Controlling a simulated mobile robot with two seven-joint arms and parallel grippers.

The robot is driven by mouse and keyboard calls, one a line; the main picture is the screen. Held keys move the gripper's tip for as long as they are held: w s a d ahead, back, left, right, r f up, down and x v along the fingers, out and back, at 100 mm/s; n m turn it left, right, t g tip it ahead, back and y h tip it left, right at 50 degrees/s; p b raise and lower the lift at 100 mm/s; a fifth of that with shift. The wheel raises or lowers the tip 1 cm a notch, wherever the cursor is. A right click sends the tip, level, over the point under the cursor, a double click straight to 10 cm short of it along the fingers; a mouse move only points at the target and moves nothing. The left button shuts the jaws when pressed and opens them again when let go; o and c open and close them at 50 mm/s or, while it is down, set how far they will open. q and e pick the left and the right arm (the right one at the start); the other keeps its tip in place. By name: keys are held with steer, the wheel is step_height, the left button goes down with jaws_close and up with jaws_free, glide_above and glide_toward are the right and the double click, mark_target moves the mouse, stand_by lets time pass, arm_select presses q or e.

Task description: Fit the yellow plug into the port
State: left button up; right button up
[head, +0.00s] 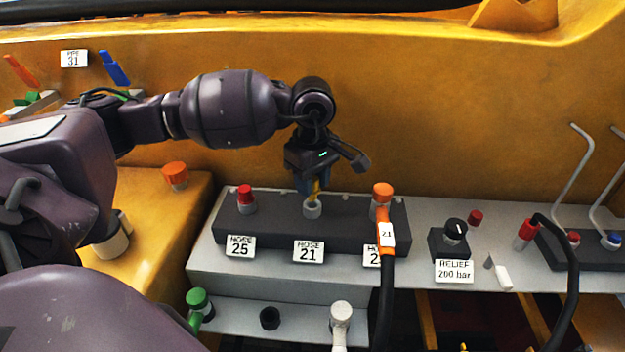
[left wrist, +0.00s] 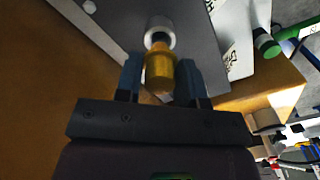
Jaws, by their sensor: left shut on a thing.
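My left gripper (head: 313,187) is over the dark port block (head: 342,228), at its middle port. It is shut on the yellow plug (head: 317,186), which shows between the blue fingertips in the left wrist view (left wrist: 160,72). The port (head: 312,209) is a light grey ring above the label HOSE 21; it also shows in the left wrist view (left wrist: 160,30). The plug's narrow dark end is at the ring's opening, in line or nearly so. I cannot tell how deep it sits. My right gripper is not in view.
A red cap (head: 246,196) stands on the left port. An orange connector (head: 383,192) with a black hose (head: 384,300) is at the right port. A relief knob (head: 455,231) stands farther right. The yellow wall (head: 430,110) rises close behind.

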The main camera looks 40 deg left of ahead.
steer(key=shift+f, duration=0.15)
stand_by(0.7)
arm_select(q)
steer(key=shift+f+b, duration=1.05)
steer(key=shift+f, duration=0.7)
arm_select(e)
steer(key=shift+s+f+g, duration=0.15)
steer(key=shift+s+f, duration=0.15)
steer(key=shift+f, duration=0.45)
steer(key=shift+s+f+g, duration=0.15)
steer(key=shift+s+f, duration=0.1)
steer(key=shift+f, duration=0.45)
arm_select(q)
steer(key=o, duration=1)
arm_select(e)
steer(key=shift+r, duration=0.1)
arm_select(q)
step_height(320, 180, up, 4)
steer(key=shift+r, duration=0.25)
step_height(320, 180, up, 5)
steer(key=shift+r+p, duration=0.1)
steer(key=shift+p, duration=0.3)
steer(key=shift+r, duration=0.6)
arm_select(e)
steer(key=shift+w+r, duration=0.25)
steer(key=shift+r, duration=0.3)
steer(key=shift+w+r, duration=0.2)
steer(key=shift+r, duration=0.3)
